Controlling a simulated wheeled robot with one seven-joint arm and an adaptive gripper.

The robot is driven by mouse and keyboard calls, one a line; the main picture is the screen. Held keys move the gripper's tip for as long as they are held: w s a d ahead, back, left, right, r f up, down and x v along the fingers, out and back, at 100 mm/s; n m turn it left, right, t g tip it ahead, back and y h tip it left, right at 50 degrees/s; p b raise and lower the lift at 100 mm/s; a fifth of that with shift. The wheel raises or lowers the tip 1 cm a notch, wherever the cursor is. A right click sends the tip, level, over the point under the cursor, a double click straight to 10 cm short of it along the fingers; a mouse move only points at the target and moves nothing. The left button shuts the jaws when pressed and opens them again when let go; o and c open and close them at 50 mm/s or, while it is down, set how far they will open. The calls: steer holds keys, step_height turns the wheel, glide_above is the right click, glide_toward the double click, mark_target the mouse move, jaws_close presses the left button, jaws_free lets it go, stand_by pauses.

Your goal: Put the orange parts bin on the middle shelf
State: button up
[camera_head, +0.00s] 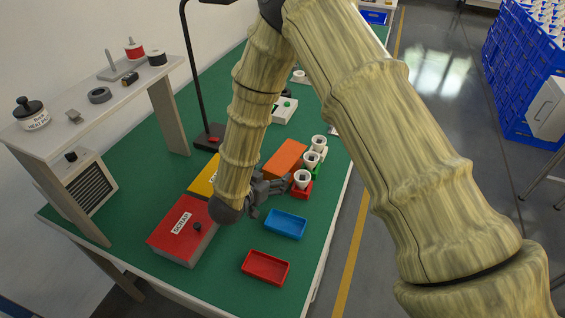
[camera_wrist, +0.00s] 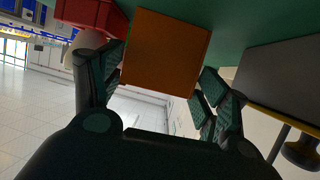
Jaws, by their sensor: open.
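The orange parts bin (camera_head: 285,158) is a flat-topped orange box on the green bench, just beyond my gripper. My gripper (camera_head: 276,186) is low over the bench at the near side of the bin, partly hidden by my arm. In the wrist view the orange bin (camera_wrist: 165,45) fills the space between the two spread fingers of my gripper (camera_wrist: 163,80). The fingers are open; I cannot tell whether either touches it. A raised shelf (camera_head: 75,125) stands over the left of the bench; I cannot tell whether it is the middle shelf.
Red holders with white cups (camera_head: 303,180) stand close right of the bin. A yellow box (camera_head: 203,176) is partly behind my arm, with a labelled red box (camera_head: 183,232) nearer. Blue (camera_head: 286,224) and red (camera_head: 265,267) trays lie in front. A black lamp stand (camera_head: 197,85) rises behind.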

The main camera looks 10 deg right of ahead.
steer(key=shift+x, duration=1.4)
steer(key=c, duration=0.8)
step_height(320, 180, up, 10)
steer(key=shift+f+b, duration=0.15)
steer(key=shift+b, duration=0.6)
steer(key=shift+s, duration=0.15)
